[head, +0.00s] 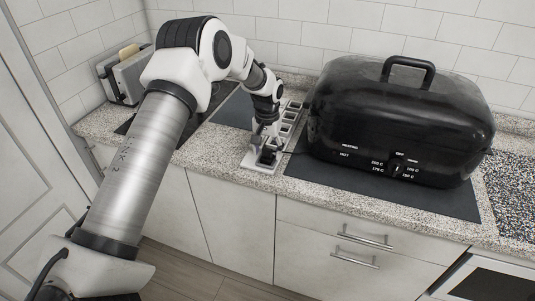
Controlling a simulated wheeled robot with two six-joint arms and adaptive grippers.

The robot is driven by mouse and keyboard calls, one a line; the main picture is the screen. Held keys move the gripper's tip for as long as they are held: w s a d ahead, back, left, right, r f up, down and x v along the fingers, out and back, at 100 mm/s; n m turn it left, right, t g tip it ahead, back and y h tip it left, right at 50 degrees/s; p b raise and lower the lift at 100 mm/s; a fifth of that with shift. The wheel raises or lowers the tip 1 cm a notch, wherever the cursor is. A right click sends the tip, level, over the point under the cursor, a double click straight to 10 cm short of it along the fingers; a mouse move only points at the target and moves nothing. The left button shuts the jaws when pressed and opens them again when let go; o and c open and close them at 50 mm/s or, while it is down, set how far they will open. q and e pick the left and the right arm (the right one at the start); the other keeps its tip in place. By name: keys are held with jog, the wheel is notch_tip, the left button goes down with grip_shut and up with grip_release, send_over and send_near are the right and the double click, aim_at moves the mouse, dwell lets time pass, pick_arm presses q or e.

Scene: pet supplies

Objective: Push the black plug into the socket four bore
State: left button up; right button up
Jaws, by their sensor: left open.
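A pale socket block (287,128) with a row of several dark square bores lies on the counter, running from front to back. My left gripper (266,151) is over the front end of the block, pointing down, with its jaws open. Dark shapes sit at its fingertips; I cannot tell the black plug apart from the dark fingers, nor whether it is in a bore. The gripper hides part of the block's front end. My right gripper is not in view.
A large black roaster (400,115) with a top handle stands on a dark mat (445,202) just right of the block. A toaster (128,76) with bread stands at the back left. The speckled counter (225,150) has bare room left of the block's front.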

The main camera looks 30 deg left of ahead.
pick_arm(q)
grip_shut()
jog(key=shift+r, duration=0.1)
